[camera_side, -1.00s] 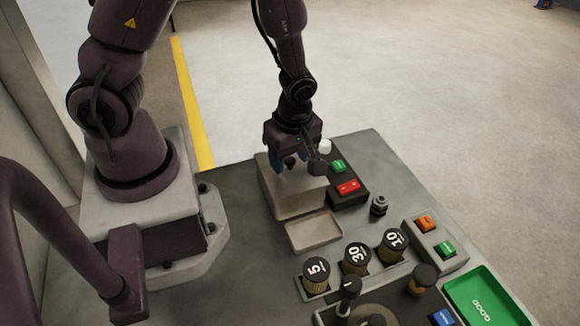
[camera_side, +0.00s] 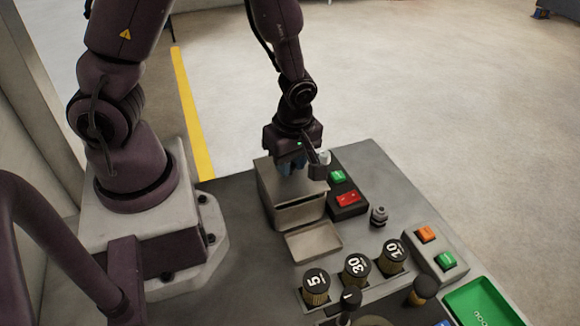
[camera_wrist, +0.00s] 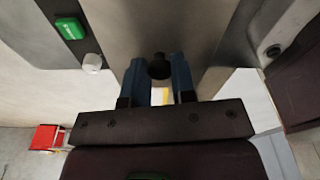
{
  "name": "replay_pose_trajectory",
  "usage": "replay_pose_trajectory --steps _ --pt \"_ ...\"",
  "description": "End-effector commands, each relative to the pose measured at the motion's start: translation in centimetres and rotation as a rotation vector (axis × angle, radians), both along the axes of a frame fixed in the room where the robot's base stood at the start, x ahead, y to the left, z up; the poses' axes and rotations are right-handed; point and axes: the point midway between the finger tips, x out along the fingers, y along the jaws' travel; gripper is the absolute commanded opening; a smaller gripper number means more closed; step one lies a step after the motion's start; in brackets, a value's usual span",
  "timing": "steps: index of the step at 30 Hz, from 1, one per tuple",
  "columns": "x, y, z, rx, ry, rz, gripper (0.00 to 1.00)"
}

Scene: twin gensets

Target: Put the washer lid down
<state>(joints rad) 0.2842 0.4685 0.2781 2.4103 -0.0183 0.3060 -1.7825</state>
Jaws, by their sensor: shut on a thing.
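The washer is a grey metal box (camera_side: 308,213) beside the control panel, in the side view. Its lid (camera_side: 292,192) is the grey upper part. A dark gap shows at the front between lid and box, so the lid appears raised a little above it. My gripper (camera_side: 292,164) is over the lid, its blue fingers shut on the lid's dark knob. In the wrist view my gripper (camera_wrist: 159,80) has a finger on each side of the knob (camera_wrist: 159,65), with the lid's grey top (camera_wrist: 158,22) beyond. The inside of the box is hidden.
A shallow tray (camera_side: 314,243) sits at the box's front. Green (camera_side: 337,176) and red (camera_side: 348,197) buttons and a white knob (camera_side: 324,157) stand close on the right. Numbered dials (camera_side: 357,268) and a green tray (camera_side: 482,302) lie nearer the camera.

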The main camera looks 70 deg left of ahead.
Motion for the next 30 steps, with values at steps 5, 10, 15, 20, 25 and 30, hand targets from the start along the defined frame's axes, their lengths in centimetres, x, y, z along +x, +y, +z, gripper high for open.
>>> replay_pose_trajectory --steps 5,10,15,20,25,30 --pt "0.1 -0.1 3.2 -0.003 -0.009 -0.002 0.00" --pt "0.1 -0.1 6.2 -0.004 -0.007 -0.003 0.00" --pt "-0.1 0.3 7.7 -0.002 -0.002 0.012 0.00" --pt "1.8 1.2 6.5 0.001 0.004 0.040 0.00" --pt "5.4 0.9 4.8 0.000 0.002 0.031 0.00" --pt "8.1 0.0 4.4 -0.001 -0.001 0.005 0.00"
